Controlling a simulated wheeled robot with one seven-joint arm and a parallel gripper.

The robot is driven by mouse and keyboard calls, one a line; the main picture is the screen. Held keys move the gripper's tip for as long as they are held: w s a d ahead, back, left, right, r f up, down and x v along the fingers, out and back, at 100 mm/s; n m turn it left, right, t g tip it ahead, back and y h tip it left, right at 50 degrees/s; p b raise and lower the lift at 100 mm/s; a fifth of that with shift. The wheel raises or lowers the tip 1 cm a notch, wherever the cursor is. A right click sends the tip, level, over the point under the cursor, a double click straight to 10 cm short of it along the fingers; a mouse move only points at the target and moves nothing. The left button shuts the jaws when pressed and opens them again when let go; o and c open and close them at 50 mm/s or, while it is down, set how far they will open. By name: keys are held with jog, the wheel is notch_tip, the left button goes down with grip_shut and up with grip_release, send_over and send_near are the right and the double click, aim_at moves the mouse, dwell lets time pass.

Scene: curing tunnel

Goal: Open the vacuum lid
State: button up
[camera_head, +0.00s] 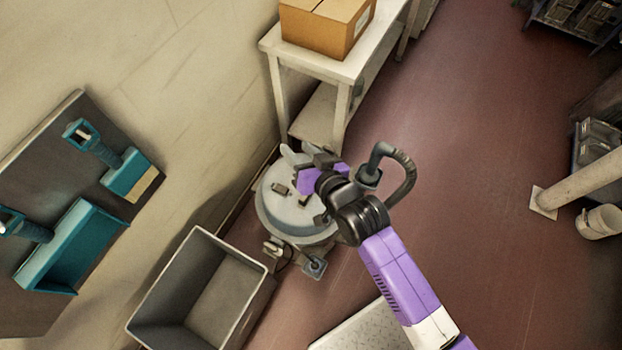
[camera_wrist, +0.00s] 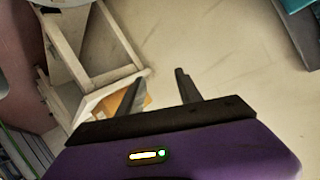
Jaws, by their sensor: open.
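The vacuum (camera_head: 297,221) is a squat round grey canister on the floor, seen in the head view. Its round grey lid (camera_head: 287,207) lies on top, with a small dark latch or handle part on it. My purple and black arm reaches over the right side of the vacuum and hides part of the lid. My gripper (camera_head: 305,155) is above the lid's far edge; the head view shows its fingers only in part. In the wrist view my gripper (camera_wrist: 158,88) has its two dark fingers apart with nothing held between them. The lid is not clearly seen in the wrist view.
A grey open bin (camera_head: 165,300) stands left of the vacuum by the wall. A white table (camera_head: 345,68) with a cardboard box (camera_head: 325,30) stands behind it.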

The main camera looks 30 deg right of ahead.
jog(key=w+d+f+m+g, duration=0.25)
jog(key=w+f+g, duration=0.35)
jog(key=w, duration=0.5)
jog(key=s+f+m+g, duration=0.1)
jog(key=s+f+g, duration=0.1)
jog(key=s, duration=0.1)
jog(key=s+f+m+g, duration=0.2)
jog(key=s+g, duration=0.1)
jog(key=s+d+f+m+g, duration=0.1)
jog(key=s+f+g, duration=0.1)
jog(key=s+f, duration=0.1)
jog(key=shift+s+m+g+p, duration=0.3)
jog(key=shift+s+m+p, duration=0.05)
jog(key=shift+s, duration=0.2)
jog(key=shift+s+f, duration=0.1)
jog(key=shift+s, duration=0.25)
jog(key=shift+m, duration=0.3)
jog(key=shift+f+b, duration=0.35)
jog(key=shift+f, duration=3.5)
grip_shut()
